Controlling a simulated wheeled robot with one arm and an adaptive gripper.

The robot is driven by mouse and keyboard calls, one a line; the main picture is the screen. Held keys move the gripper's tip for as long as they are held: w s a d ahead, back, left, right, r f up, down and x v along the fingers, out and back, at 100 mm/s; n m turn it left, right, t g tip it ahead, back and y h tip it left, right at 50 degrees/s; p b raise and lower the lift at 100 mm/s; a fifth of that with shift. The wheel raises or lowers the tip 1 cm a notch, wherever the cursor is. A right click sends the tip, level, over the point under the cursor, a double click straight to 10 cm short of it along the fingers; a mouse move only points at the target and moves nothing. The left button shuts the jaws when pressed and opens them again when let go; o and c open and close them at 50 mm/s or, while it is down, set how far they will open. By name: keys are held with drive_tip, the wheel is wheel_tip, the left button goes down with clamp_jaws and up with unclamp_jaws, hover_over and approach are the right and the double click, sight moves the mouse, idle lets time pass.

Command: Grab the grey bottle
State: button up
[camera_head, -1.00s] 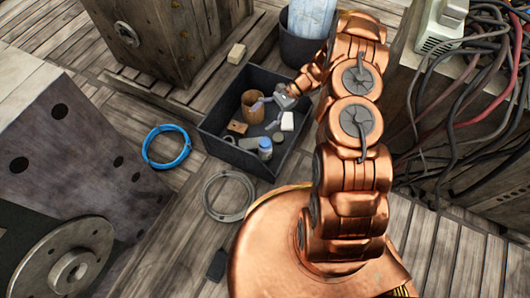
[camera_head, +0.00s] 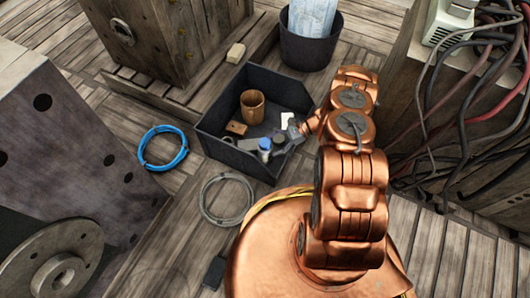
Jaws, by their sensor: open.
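A small bottle with a blue cap and a pale grey body (camera_head: 264,152) stands in the near right part of a dark open bin (camera_head: 220,147). It is the only thing there that looks like a grey bottle, though it is small in the picture. A dark round item (camera_head: 279,137) sits close behind the bottle, partly hidden by my gripper.
The bin also holds a brown wooden cup (camera_head: 252,107), a flat brown block (camera_head: 236,128) and a white piece (camera_head: 287,118). A blue cable coil (camera_head: 163,147) and a grey coil (camera_head: 226,200) lie on the plank floor. A dark bucket (camera_head: 306,50) stands behind.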

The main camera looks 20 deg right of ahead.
sight(259, 151)
drive_tip(key=b+x, duration=0.3)
drive_tip(key=x, duration=0.3)
drive_tip(key=shift+w+f, duration=0.15)
drive_tip(key=shift+w, duration=0.05)
drive_tip(key=shift+a, duration=0.35)
drive_tip(key=shift+c, duration=0.2)
drive_tip(key=c, duration=1.2)
